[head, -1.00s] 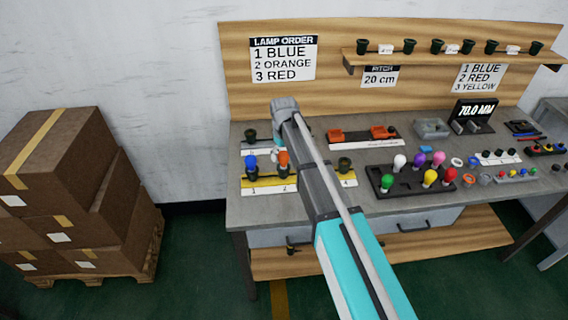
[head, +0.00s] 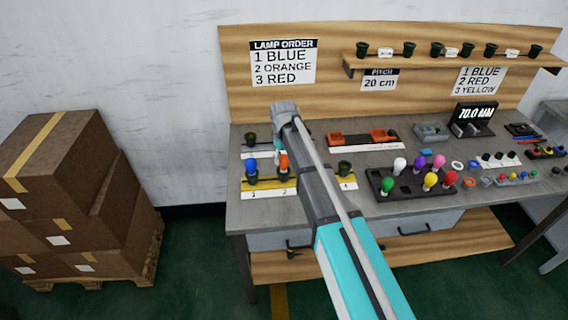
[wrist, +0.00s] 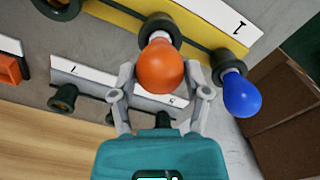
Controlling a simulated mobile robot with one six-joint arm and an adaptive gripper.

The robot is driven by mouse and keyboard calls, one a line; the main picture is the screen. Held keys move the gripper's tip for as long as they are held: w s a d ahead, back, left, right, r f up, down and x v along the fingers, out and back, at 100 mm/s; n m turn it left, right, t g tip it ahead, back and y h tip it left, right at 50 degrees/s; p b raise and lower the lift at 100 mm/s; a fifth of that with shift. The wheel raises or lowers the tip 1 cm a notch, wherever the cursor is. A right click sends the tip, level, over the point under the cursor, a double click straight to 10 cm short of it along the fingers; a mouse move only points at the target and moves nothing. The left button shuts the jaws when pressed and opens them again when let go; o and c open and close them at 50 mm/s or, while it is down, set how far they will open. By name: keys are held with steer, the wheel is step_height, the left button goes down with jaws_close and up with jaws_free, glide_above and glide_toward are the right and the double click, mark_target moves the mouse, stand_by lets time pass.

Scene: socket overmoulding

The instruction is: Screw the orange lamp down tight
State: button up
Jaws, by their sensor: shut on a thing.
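The orange lamp (wrist: 160,66) stands in a dark socket (wrist: 160,27) on the yellow strip, at the place marked 2 in the head view. It also shows in the head view (head: 283,161), partly behind my arm. My gripper (wrist: 163,85) is shut on the orange lamp, with one finger on each side of the bulb. Whether the lamp is fully seated in the socket cannot be told. The blue lamp (wrist: 241,94) stands in the neighbouring socket, at place 1, close to one finger; it also shows in the head view (head: 252,166).
A dark tray (head: 378,192) with several coloured lamps lies right of my arm. An empty socket (head: 345,168) stands on the yellow strip's right end. A white strip (wrist: 150,92) with dark sockets lies behind. Stacked boxes (head: 75,190) stand left of the table.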

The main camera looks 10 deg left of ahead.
steer(key=shift+m, duration=2.3)
steer(key=shift+m, duration=0.7)
steer(key=shift+f+m, duration=0.1)
steer(key=shift+m, duration=1.5)
steer(key=shift+m, duration=2.3)
